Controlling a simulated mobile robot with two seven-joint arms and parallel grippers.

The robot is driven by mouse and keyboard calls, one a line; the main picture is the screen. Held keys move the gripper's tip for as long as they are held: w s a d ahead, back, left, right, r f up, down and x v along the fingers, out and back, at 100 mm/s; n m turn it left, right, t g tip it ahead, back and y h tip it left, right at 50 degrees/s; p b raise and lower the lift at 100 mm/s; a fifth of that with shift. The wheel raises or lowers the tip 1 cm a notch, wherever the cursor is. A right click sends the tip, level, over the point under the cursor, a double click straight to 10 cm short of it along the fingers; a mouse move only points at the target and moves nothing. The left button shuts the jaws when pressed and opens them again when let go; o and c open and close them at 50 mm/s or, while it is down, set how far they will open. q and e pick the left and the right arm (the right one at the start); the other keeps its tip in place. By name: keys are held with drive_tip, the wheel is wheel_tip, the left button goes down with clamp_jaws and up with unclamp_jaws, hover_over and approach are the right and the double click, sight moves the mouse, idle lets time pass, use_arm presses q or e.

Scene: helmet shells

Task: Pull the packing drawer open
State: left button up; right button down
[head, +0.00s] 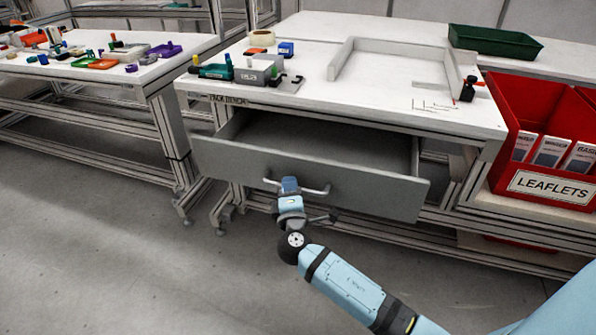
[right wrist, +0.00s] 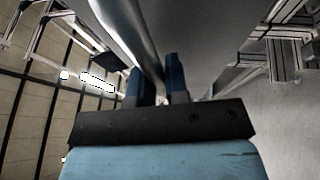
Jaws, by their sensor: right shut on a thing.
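The grey packing drawer (head: 360,184) stands partly pulled out from under the white workbench (head: 330,100). Its dark inside shows behind the front panel, and I see nothing lying in the visible part. A pale bar handle (head: 318,191) runs across the middle of the drawer front. My right gripper (head: 290,186) is at the handle, shut on it. In the right wrist view the two blue fingers (right wrist: 166,80) are on either side of the handle bar, close to the drawer front. My left gripper is not in view.
On the bench stand a grey tool block (head: 258,70), a U-shaped white frame (head: 385,45) and a green tray (head: 495,42). A red leaflets bin (head: 540,120) stands at the right. A side table (head: 90,60) holds small coloured parts. The floor before the drawer is clear except for my arm.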

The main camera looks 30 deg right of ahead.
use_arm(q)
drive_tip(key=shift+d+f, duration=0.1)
use_arm(e)
drive_tip(key=shift+s+a, duration=1.25)
drive_tip(key=shift+a, duration=0.15)
drive_tip(key=c, duration=1.1)
unclamp_jaws()
drive_tip(key=shift+c, duration=0.2)
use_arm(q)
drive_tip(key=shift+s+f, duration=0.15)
use_arm(e)
drive_tip(key=shift+f, duration=0.1)
